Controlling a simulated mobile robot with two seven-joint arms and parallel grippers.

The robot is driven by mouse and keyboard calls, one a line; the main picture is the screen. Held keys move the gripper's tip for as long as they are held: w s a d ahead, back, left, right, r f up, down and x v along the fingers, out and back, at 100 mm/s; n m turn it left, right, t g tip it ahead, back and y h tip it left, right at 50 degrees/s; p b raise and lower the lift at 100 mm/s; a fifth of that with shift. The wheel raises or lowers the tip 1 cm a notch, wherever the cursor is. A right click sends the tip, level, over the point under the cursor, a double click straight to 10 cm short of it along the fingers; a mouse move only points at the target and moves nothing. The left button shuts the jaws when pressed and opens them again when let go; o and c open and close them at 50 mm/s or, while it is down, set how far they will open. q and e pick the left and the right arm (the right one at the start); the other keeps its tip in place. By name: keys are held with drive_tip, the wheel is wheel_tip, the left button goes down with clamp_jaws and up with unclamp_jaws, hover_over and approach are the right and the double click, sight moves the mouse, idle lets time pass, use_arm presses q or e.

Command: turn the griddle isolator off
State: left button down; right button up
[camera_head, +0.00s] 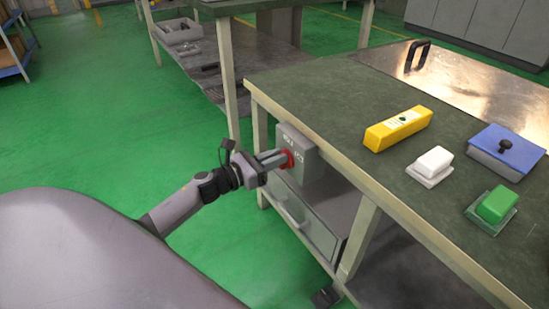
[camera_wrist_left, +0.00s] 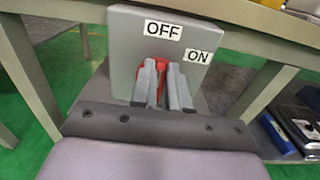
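The griddle isolator is a grey box (camera_head: 297,148) on the side of the workbench, below its top edge. It has a red switch knob (camera_head: 289,159) on its face. In the left wrist view the box (camera_wrist_left: 125,45) carries OFF and ON labels, and red parts of the knob (camera_wrist_left: 161,65) show around and between the fingers. My left gripper (camera_head: 277,161) is at the knob, its two fingers (camera_wrist_left: 165,85) close together with a narrow gap, shut on the knob. The fingers hide most of the knob, so its exact setting is unclear. My right gripper is not in view.
Green floor is open at left.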

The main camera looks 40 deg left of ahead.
use_arm(q)
drive_tip(key=shift+n, duration=0.3)
drive_tip(key=shift+w+a+f+n+p, duration=0.1)
drive_tip(key=shift+a+f+n+p, duration=0.3)
drive_tip(key=shift+n, duration=2.45)
drive_tip(key=shift+w+a+f+n+p, duration=0.15)
drive_tip(key=shift+a+f+n+p, duration=0.2)
drive_tip(key=shift+n, duration=2.55)
drive_tip(key=shift+w+a+f+n+p, duration=0.1)
drive_tip(key=shift+a+f+n+p, duration=0.35)
drive_tip(key=shift+n, duration=2.4)
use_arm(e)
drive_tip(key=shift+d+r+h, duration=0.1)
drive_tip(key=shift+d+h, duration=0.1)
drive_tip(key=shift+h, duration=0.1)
use_arm(q)
drive_tip(key=shift+d+r, duration=0.1)
drive_tip(key=shift+d, duration=0.1)
drive_tip(key=c, duration=1.1)
unclamp_jaws()
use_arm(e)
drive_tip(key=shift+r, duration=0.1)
